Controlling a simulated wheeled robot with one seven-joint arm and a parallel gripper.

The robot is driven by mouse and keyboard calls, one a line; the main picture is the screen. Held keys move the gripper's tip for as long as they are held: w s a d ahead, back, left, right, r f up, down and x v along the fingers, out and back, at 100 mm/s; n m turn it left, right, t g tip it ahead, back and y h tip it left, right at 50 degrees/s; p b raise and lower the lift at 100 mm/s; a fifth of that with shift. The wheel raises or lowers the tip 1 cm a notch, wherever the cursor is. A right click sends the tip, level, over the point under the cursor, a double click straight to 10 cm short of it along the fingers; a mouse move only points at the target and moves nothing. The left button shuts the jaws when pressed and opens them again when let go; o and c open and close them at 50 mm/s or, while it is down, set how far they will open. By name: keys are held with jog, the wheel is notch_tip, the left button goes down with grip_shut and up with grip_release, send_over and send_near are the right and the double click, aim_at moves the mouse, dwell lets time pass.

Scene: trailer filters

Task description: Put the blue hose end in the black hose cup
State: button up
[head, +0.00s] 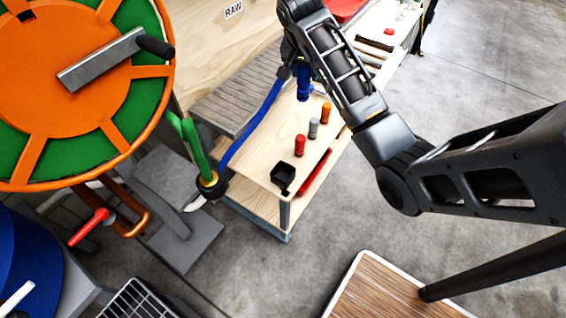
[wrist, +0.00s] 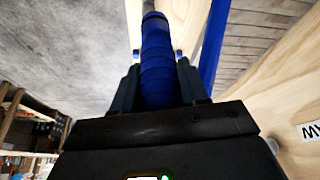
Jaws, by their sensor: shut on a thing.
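The blue hose end (head: 303,88) is held by my gripper (head: 301,70) above the wooden bench top, hanging roughly upright. In the wrist view the blue hose end (wrist: 157,62) sits between the two dark fingers of my gripper (wrist: 157,85). The blue hose (head: 252,127) runs from near my gripper down and left along the bench. The black hose cup (head: 283,175) stands at the bench's near corner, lower left of the held end and apart from it. Its open top shows dark inside.
Red (head: 300,145), grey (head: 313,128) and orange (head: 326,112) fittings stand in a row on the bench (head: 262,168) between the held end and the cup's right side. A green hose (head: 193,145) and large orange reel (head: 75,80) are at left.

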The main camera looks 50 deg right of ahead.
jog(key=s+a+f, duration=0.3)
jog(key=s+f, duration=0.3)
jog(key=f, duration=0.1)
jog(key=s+a+f, duration=0.2)
jog(key=s+f, duration=0.3)
jog(key=f, duration=0.3)
jog(key=shift+m, duration=0.4)
jog(key=shift+w+a+f+b, duration=0.35)
jog(key=shift+w+a+f, duration=0.75)
jog(key=shift+w+f, duration=0.6)
jog(key=shift+w+a+f+b, duration=0.4)
jog(key=shift+w+a+f, duration=0.85)
jog(key=shift+f, duration=0.6)
jog(key=shift+w+a+f+b, duration=0.35)
jog(key=shift+w+a+f, duration=0.6)
jog(key=shift+w+f, duration=0.8)
jog(key=shift+f, duration=0.1)
jog(key=shift+f, duration=0.1)
jog(key=o, duration=1.1)
jog(key=shift+o, duration=0.2)
